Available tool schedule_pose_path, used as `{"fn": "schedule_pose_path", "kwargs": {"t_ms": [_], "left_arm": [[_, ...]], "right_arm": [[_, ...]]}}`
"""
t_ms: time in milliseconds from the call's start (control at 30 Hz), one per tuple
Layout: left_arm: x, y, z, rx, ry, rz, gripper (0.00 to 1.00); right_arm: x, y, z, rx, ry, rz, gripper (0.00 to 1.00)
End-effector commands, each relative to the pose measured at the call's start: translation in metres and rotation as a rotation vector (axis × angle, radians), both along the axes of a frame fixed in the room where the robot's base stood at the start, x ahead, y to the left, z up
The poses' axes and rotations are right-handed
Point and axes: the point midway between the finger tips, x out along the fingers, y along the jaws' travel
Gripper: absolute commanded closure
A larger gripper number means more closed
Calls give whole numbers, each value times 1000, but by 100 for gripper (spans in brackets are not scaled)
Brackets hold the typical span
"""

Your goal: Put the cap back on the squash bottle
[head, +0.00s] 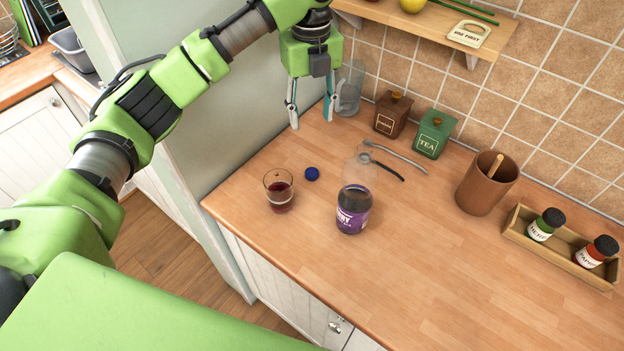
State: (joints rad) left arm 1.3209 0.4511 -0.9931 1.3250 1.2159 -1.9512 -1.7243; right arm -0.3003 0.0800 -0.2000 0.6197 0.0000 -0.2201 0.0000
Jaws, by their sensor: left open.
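The squash bottle (353,209) stands upright on the wooden worktop, with a purple label, dark liquid low down and a clear upper part. Its top looks uncapped. A blue cap (312,174) lies on the worktop to the left of the bottle, between it and a glass of dark red drink (279,192). My left gripper (312,118) is open and empty, fingers pointing down, above and behind the cap, near the back left of the worktop. My right gripper is not in view.
A clear glass jug (348,88) stands behind my left gripper. Tongs (396,156) lie behind the bottle. Brown (393,113) and green (434,134) canisters, a brown pot (486,184) and a spice tray (558,252) line the wall. The front right worktop is clear.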

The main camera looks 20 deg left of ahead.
Motion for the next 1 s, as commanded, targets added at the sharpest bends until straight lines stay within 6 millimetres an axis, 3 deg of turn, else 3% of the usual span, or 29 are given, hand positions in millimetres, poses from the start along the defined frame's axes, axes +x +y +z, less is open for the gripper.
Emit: {"fn": "schedule_pose_path", "kwargs": {"t_ms": [33, 133, 300, 767, 1000], "left_arm": [[0, 0, -17, 1, 1, 0, 57], [0, 0, -32, 0, 0, 0, 57], [0, 0, -44, 0, 0, 0, 57], [0, 0, -46, 0, 1, 0, 57], [-1, 0, -84, 1, 5, 0, 57]], "right_arm": [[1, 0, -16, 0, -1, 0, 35], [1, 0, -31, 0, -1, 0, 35], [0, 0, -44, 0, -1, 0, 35], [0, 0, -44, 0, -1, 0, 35], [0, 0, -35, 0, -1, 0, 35]]}}
